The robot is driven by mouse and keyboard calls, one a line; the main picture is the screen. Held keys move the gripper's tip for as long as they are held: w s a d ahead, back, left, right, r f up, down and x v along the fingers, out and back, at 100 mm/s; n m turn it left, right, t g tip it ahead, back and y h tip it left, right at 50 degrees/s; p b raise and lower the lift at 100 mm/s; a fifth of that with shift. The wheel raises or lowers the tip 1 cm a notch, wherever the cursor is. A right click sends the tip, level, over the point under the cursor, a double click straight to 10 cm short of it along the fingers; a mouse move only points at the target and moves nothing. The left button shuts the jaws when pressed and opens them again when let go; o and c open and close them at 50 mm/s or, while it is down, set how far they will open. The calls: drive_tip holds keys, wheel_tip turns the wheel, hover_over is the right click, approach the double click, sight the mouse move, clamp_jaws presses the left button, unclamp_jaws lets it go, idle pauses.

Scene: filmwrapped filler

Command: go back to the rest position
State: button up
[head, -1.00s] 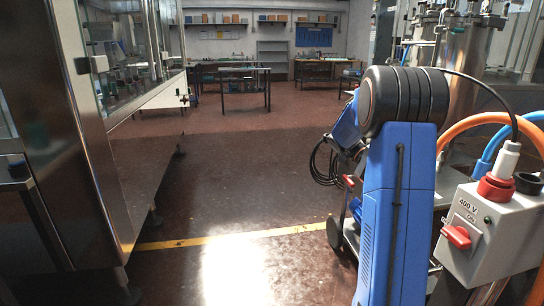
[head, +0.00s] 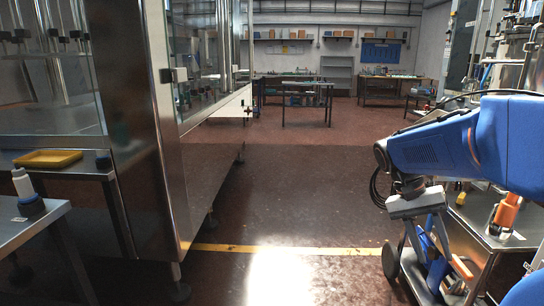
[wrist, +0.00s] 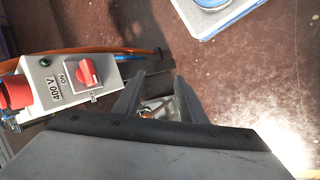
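My blue arm (head: 435,150) reaches in from the right of the head view. My gripper shows in the wrist view (wrist: 157,80) with its two dark fingers apart. I see nothing held between them; the floor and a small metallic and orange thing show through the gap, farther off. In the head view the grey gripper body hangs below the arm's end, over the trolley, and I cannot make out its fingertips clearly. A grey 400 V switch box (wrist: 75,82) with a red knob lies left of the fingers in the wrist view.
A steel trolley (head: 505,243) with an orange-topped item stands at the right. The glazed filling machine (head: 170,150) stands left. The middle floor is clear.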

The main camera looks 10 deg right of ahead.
drive_tip(key=s+a+f+n+t+y, duration=0.1)
drive_tip(key=s+a+f+n+t, duration=0.1)
drive_tip(key=a, duration=0.7)
drive_tip(key=s+a+f+n+t+y, duration=0.2)
drive_tip(key=s+a+n+t, duration=0.2)
drive_tip(key=a+n+t, duration=0.3)
drive_tip(key=shift+s+a+f+t+y, duration=0.3)
drive_tip(key=shift+a+f+t, duration=0.1)
drive_tip(key=shift+a, duration=0.85)
